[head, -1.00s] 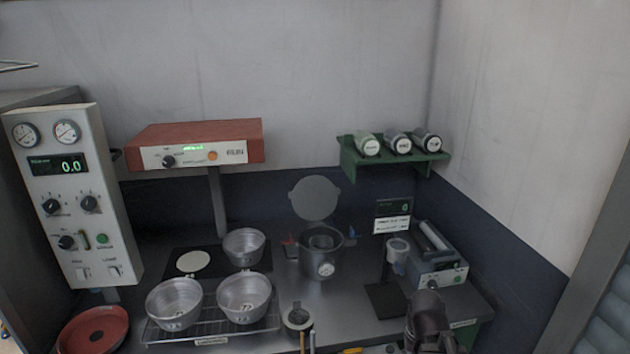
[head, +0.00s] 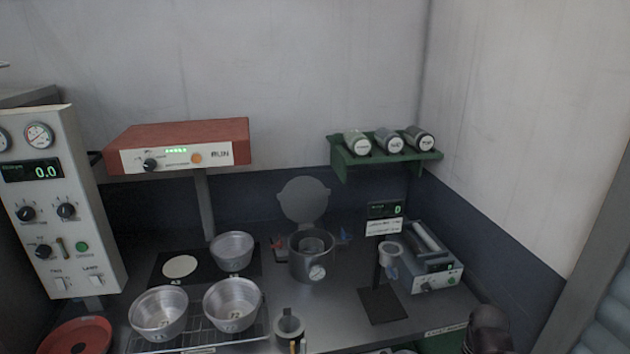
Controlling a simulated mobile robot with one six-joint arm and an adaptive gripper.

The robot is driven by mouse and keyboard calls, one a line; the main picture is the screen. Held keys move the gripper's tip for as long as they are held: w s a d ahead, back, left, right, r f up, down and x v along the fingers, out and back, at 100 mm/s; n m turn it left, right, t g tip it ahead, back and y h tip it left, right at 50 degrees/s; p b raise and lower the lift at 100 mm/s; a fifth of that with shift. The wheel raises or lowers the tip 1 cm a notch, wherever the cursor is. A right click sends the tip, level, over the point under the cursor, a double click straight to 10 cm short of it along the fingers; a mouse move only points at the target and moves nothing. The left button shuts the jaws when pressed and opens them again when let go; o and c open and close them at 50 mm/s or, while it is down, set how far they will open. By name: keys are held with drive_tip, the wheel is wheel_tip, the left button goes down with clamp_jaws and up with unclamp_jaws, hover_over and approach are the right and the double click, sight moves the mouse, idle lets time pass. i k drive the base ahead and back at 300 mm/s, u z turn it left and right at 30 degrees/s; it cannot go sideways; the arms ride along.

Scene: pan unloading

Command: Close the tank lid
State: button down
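The tank (head: 312,262) is a grey cylindrical pot with a round gauge on its front, standing on the bench near the middle of the head view. Its round grey lid (head: 304,201) stands open, upright behind the tank's mouth. A smaller round part shows inside the mouth. A dark rounded part, seemingly of my arm, shows at the bottom right, well apart from the tank and lid.
Two metal pans (head: 158,315) stand on a wire rack, with another pan (head: 232,250) behind. A dark cup (head: 289,328) stands in front of the tank, and a stand with a clear cup (head: 389,253) to its right. A red heater box (head: 180,146) overhangs the left side.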

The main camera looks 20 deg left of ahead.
sight(303, 200)
drive_tip(key=z, duration=0.2)
drive_tip(key=k, duration=0.9)
drive_tip(key=u, duration=0.65)
drive_tip(key=i, duration=1.35)
drive_tip(key=u, duration=0.05)
